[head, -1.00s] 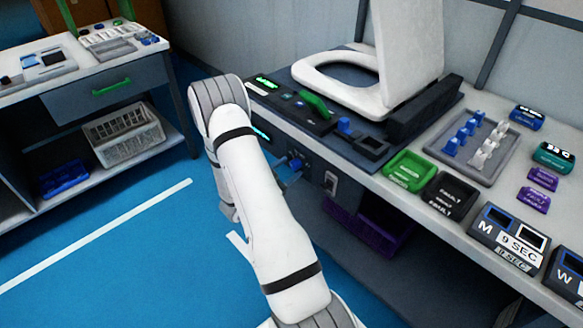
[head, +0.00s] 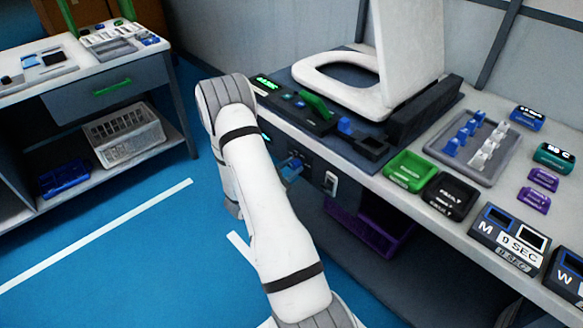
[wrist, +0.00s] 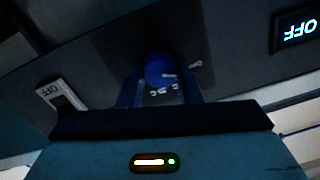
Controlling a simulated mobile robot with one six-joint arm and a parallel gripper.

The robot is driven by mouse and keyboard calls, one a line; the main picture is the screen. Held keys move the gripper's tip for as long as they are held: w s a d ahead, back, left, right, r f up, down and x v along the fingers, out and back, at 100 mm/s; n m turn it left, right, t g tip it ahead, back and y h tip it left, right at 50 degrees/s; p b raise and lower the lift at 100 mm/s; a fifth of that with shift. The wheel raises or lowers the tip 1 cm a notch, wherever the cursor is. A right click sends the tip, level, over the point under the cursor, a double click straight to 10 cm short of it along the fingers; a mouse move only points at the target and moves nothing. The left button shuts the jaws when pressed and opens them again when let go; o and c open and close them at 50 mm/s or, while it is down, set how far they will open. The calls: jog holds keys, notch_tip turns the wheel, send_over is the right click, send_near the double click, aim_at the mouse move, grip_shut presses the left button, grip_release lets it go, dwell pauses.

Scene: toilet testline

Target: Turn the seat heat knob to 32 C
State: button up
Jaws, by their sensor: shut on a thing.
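The blue seat heat knob (wrist: 160,70) sits on the dark front panel (wrist: 110,68) in the wrist view. My gripper (wrist: 163,88) has its two blue fingers on either side of the knob and is shut on it. Small white marks show just below the knob, too small to read. In the head view, a bit of blue at the panel (head: 291,168) shows beside my arm, which hides much of the panel. A display reading OFF (wrist: 297,29) is at the upper right of the wrist view, upside down.
A switch plate marked OFF (wrist: 60,95) is left of the knob in the wrist view. Above the panel in the head view stand a white toilet seat (head: 345,85) and a green lever (head: 317,104). A purple bin (head: 368,232) is under the bench.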

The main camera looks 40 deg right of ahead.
jog(key=shift+f+b, duration=0.1)
jog(key=shift+b, duration=0.25)
jog(key=m+b, duration=0.2)
jog(key=b, duration=0.1)
jog(key=m+b, duration=0.2)
jog(key=b, duration=0.1)
jog(key=shift+f, duration=0.3)
jog(key=m+b, duration=0.3)
jog(key=b, duration=0.1)
jog(key=shift+b, duration=0.3)
jog(key=shift+r+m+b, duration=0.15)
jog(key=shift+m+b, duration=0.75)
jog(key=shift+b, duration=0.15)
jog(key=shift+s, duration=0.1)
jog(key=o, duration=1)
jog(key=shift+r, duration=0.1)
